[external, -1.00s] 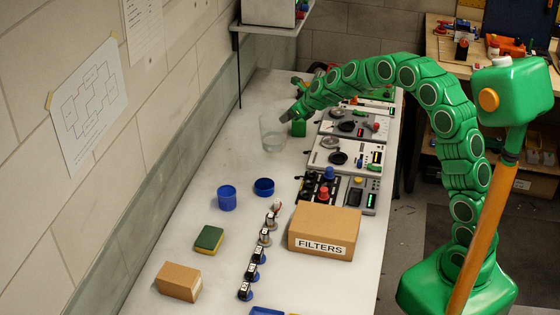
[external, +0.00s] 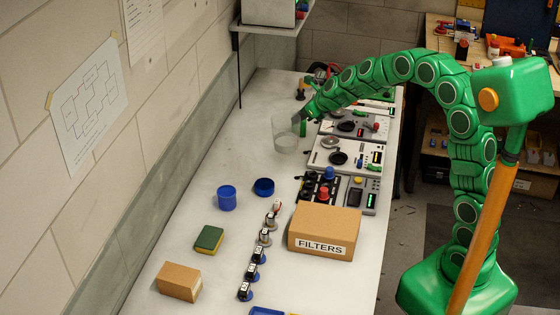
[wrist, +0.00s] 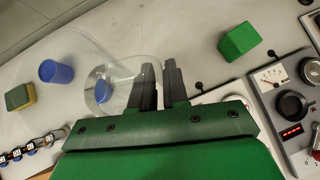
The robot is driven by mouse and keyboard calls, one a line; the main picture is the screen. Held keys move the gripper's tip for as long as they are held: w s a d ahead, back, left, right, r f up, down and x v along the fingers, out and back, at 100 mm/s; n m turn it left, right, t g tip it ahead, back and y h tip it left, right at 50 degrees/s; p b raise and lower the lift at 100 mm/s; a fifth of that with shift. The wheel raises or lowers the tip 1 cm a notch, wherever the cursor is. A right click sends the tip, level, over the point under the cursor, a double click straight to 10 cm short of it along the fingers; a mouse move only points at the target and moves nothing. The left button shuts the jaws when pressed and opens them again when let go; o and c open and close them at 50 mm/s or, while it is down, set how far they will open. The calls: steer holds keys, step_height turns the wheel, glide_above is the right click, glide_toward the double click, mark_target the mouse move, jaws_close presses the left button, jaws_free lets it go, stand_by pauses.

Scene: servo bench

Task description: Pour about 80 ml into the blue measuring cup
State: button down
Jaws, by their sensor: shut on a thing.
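A clear beaker (external: 284,138) is at my gripper (external: 304,118), near the far end of the bench. A paler band low in it looks like liquid. In the wrist view the clear beaker (wrist: 130,66) looks tilted, and the jaws of my gripper (wrist: 160,80) are shut on its wall. The taller blue cup (external: 227,198), which looks like the measuring cup, stands upright nearer the camera, apart from the beaker. It also shows in the wrist view (wrist: 52,72). A lower, darker blue container (external: 264,187) stands beside it; blue shows through the beaker in the wrist view.
A green block (wrist: 239,41) stands near my gripper. Instruments (external: 340,153) line the bench's right side. A FILTERS box (external: 325,231), a row of small knobbed parts (external: 259,254), a sponge (external: 209,239) and a brown box (external: 179,282) lie nearer. The bench left of the beaker is clear.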

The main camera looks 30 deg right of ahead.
steer(key=shift+s+r, duration=0.1)
steer(key=shift+s, duration=0.15)
